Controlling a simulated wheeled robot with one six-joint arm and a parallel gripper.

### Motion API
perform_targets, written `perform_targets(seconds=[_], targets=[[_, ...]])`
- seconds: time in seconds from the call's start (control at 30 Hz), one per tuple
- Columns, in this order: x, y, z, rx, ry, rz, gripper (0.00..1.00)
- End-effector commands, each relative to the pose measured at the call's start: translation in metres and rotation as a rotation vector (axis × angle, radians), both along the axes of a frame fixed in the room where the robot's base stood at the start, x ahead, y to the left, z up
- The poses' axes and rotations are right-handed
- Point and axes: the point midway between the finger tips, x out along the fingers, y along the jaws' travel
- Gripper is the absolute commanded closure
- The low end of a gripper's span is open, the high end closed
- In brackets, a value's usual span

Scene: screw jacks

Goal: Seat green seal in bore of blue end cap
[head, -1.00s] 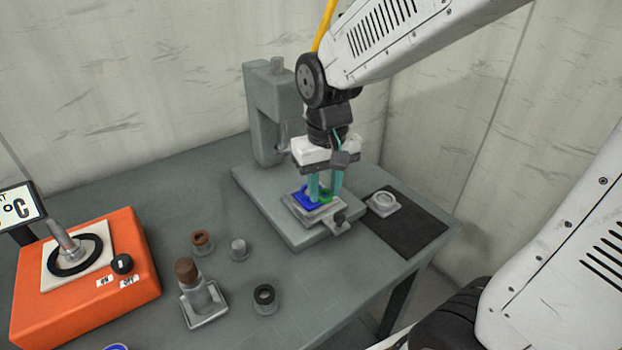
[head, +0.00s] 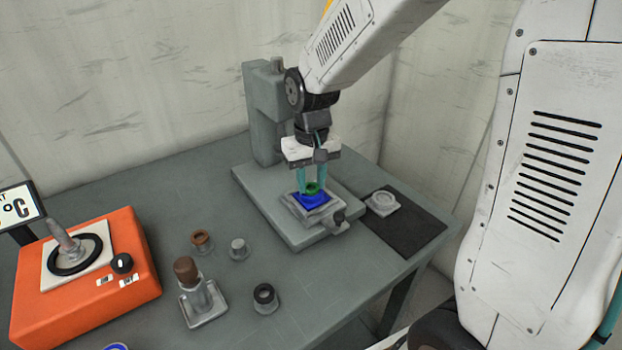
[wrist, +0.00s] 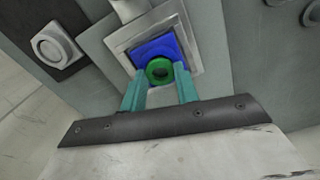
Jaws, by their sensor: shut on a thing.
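The blue end cap (head: 312,203) sits in a grey square fixture (head: 326,216) on the base of the grey press. The green seal (head: 313,188) is a ring held over the middle of the cap. My gripper (head: 313,184) points down with its teal fingers shut on the seal. In the wrist view the green seal (wrist: 159,70) lies between the fingertips, in front of the blue cap (wrist: 157,47). The seal covers the cap's bore, so I cannot tell whether it touches the cap or has entered the bore.
The grey press column (head: 266,120) stands close behind my gripper. A dark mat (head: 415,228) with a grey round part (head: 382,203) lies to the right. An orange heater (head: 85,275), a brown-topped tool (head: 188,285) and several small parts stand at the left and front.

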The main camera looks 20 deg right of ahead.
Motion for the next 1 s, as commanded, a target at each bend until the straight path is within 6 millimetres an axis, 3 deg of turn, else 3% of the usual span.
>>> perform_targets(seconds=[0.5, 0.53, 0.6, 0.83, 1.0], targets=[[-0.003, 0.0, -0.016, -0.001, 0.011, 0.0, 0.9], [-0.003, 0.0, -0.016, -0.001, 0.011, 0.0, 0.64], [-0.003, 0.0, -0.016, -0.001, 0.011, 0.0, 0.51], [-0.003, -0.001, -0.007, -0.001, 0.009, -0.001, 0.51], [-0.001, -0.001, 0.024, -0.001, 0.003, -0.001, 0.48]])
